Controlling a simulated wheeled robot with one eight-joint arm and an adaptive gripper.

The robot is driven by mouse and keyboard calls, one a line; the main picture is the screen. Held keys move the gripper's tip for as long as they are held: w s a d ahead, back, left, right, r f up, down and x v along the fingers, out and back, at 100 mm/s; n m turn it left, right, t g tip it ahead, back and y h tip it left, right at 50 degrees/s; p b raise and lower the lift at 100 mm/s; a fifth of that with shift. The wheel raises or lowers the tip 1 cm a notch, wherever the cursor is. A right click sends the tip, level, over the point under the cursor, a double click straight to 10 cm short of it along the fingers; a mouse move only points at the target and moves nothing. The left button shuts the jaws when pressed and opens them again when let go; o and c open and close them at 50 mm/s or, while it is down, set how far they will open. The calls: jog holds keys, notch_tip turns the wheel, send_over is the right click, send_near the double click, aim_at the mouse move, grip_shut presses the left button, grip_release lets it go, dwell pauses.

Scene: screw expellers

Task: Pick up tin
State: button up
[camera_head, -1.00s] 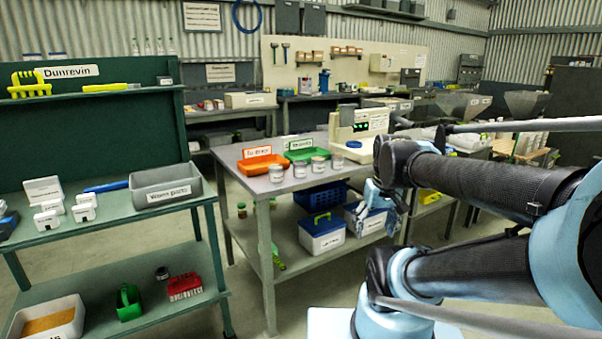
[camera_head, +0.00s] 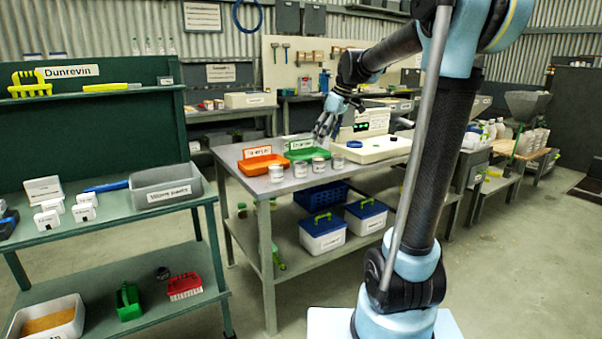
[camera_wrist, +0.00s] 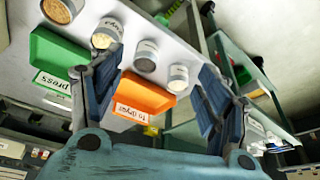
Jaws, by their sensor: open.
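Several small pale round tins stand upright in a row along the front of the middle table. In the head view they include a left tin (camera_head: 276,173), a second tin (camera_head: 300,169), a third tin (camera_head: 318,165) and a right tin (camera_head: 338,162). The wrist view shows them from above, with a tin (camera_wrist: 147,57) and another tin (camera_wrist: 178,78) between the finger lines. My gripper (camera_head: 325,131) is open and empty, above the table behind the tins. Its two fingers are spread in the wrist view (camera_wrist: 160,66).
An orange tray (camera_head: 262,165) and a green tray (camera_head: 305,153) with sign cards sit just behind the tins. A white machine (camera_head: 372,147) stands to the right. A green bench (camera_head: 110,222) with a grey bin (camera_head: 166,187) is at the left.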

jog(key=n, duration=0.2)
send_near(301, 162)
jog(key=shift+y, duration=0.3)
jog(key=x, duration=1.1)
jog(key=shift+s+d, duration=0.1)
jog(key=shift+d, duration=0.1)
jog(key=shift+c, duration=0.5)
jog(key=c, duration=1.1)
